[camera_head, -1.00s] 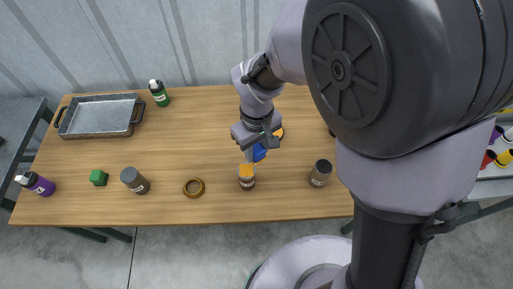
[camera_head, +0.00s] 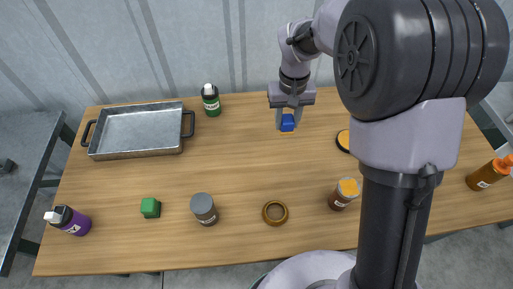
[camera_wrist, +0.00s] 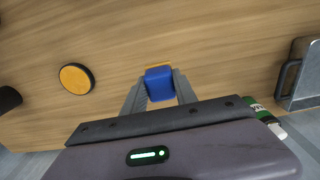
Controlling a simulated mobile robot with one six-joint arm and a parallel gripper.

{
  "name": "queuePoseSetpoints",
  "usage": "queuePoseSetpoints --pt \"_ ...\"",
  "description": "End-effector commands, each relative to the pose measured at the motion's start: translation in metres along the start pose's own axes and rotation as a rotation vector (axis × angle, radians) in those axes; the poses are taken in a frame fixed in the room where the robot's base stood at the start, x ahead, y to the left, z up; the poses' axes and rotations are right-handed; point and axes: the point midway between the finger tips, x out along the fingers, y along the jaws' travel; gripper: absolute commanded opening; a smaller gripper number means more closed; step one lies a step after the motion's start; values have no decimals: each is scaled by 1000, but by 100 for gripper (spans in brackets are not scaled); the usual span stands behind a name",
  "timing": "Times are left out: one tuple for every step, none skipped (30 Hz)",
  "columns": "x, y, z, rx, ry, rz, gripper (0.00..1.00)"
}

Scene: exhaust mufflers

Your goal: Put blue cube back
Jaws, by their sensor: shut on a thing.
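The blue cube (camera_head: 288,122) is between the fingers of my gripper (camera_head: 287,122), over the back part of the wooden table. My gripper is shut on it. The wrist view shows the cube (camera_wrist: 159,84) between both fingertips (camera_wrist: 159,92). A strip of orange (camera_wrist: 158,65) shows just beyond the cube; what it belongs to is unclear. I cannot tell whether the cube touches the table.
A metal tray (camera_head: 142,152) and green bottle (camera_head: 211,104) stand left of my gripper. An orange-topped disc (camera_head: 343,140) lies to its right. A green cube (camera_head: 150,207), grey-lidded jar (camera_head: 204,210), brown ring (camera_head: 275,212) and orange-capped jar (camera_head: 343,193) are nearer the front.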

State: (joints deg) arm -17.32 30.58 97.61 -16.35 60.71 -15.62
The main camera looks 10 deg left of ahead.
Motion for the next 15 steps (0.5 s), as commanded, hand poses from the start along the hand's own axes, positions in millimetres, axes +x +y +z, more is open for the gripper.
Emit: queuePoseSetpoints --pt "3 2 -2 8 1 0 0" --pt "6 3 -2 10 0 0 0" --pt "11 3 -2 12 -1 0 0" --pt "17 3 -2 12 -1 0 0" --pt "24 3 -2 12 -2 0 0" --pt "34 3 -1 12 -2 -1 0" --pt "42 2 -1 13 -3 -1 0" --pt "49 2 -1 12 -3 -1 0" --pt "57 2 -1 12 -3 -1 0" --pt "62 2 -2 11 -2 0 0" --pt "67 2 -2 11 -2 0 0" --pt "75 2 -1 11 -2 0 0" --pt "82 2 -2 10 -2 0 0" --pt "89 2 -2 10 -1 0 0" --pt "98 2 -2 11 -2 -1 0"
